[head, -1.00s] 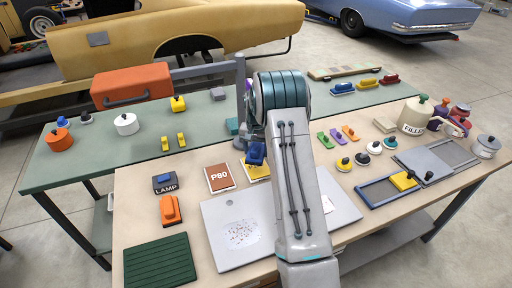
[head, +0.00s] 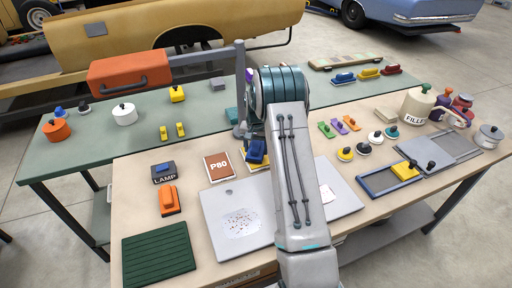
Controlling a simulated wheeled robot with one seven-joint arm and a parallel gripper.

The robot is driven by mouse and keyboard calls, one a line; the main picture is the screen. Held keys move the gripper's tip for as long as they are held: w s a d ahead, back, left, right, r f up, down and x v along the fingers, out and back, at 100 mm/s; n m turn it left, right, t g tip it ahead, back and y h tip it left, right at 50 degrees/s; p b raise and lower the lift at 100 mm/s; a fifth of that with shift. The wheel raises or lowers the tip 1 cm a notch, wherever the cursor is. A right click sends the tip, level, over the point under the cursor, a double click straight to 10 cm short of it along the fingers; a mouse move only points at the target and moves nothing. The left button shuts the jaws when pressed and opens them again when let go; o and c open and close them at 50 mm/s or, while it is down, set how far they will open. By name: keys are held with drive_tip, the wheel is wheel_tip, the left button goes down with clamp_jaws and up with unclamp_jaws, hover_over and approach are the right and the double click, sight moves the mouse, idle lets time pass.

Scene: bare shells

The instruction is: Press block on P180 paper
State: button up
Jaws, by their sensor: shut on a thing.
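A blue block (head: 257,150) is at my gripper (head: 261,142), which is mostly hidden behind my arm. The gripper is shut on the block. A yellow sheet (head: 254,168) shows in part just under and in front of the block; any label on it is hidden. The block overlaps the sheet in the picture, and I cannot tell whether they touch. A brown-red sheet marked P80 (head: 219,166) lies to the left of the block.
A pale panel (head: 220,215) with a speckled patch lies in front. A green ribbed mat (head: 158,259) lies front left. Small pads, knobs and a filler can (head: 417,106) stand at right.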

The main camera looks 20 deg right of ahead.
sight(256, 143)
drive_tip(key=shift+f+b, duration=0.6)
drive_tip(key=shift+b, duration=0.05)
idle(1.9)
drive_tip(key=shift+r, duration=0.1)
drive_tip(key=shift+r+p, duration=1.55)
drive_tip(key=shift+r, duration=1.95)
